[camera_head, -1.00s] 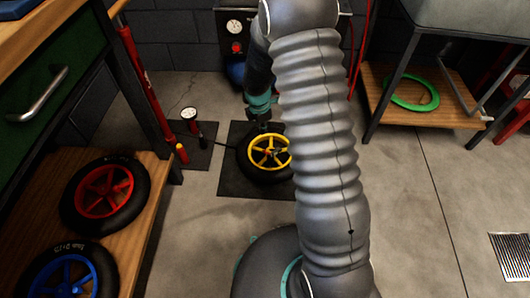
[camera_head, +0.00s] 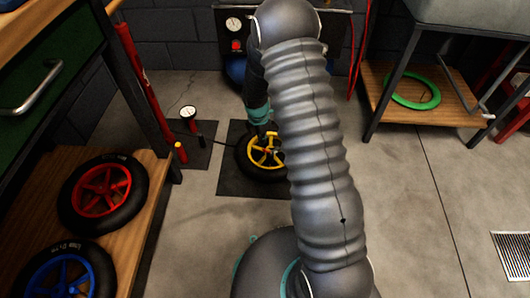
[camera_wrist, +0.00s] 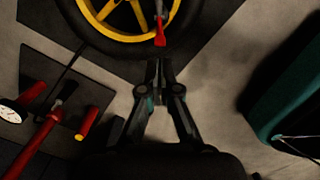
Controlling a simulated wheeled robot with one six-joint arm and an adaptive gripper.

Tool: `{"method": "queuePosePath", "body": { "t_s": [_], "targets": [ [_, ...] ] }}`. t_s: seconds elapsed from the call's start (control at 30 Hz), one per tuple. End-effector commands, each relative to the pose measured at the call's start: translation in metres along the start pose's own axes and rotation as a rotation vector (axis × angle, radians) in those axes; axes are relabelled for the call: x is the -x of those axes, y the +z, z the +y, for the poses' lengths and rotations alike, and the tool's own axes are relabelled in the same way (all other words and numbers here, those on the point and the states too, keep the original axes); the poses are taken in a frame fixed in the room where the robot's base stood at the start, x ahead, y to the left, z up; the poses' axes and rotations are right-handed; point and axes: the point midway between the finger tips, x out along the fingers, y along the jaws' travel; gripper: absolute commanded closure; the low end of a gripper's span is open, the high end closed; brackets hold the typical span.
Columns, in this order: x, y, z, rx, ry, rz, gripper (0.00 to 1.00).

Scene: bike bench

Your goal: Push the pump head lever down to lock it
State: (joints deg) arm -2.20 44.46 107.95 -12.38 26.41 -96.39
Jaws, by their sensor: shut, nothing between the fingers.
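The yellow-rimmed wheel (camera_head: 252,152) lies flat on a dark mat, partly hidden by my arm; it also shows at the top of the wrist view (camera_wrist: 84,36). The pump head's red lever (camera_wrist: 160,37) shows over the tyre in the wrist view, beside a grey stem. Its exact tilt is hard to tell. My gripper (camera_wrist: 158,68) is shut and empty, its tips just below the lever in the picture. Whether they touch it cannot be told. In the head view my gripper (camera_head: 264,131) is over the wheel, small and partly blended with it.
The red floor pump (camera_head: 146,95) and its gauge (camera_head: 189,113) stand left of the wheel, with a hose running to it. A shelf with red (camera_head: 103,190) and blue (camera_head: 66,278) wheels is at left. A wooden rack (camera_head: 390,105) holds a green ring at right.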

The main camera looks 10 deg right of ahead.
Motion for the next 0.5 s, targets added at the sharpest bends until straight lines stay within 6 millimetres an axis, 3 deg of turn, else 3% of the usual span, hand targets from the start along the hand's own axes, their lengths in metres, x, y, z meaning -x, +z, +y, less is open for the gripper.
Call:
{"method": "queuePosePath", "body": {
  "t_s": [0.3,0.5],
  "targets": [
    [-0.042,0.000,0.000,-0.001,-0.001,0.000,1.00],
    [-0.055,0.000,0.000,-0.001,0.000,0.000,1.00]
  ]
}}
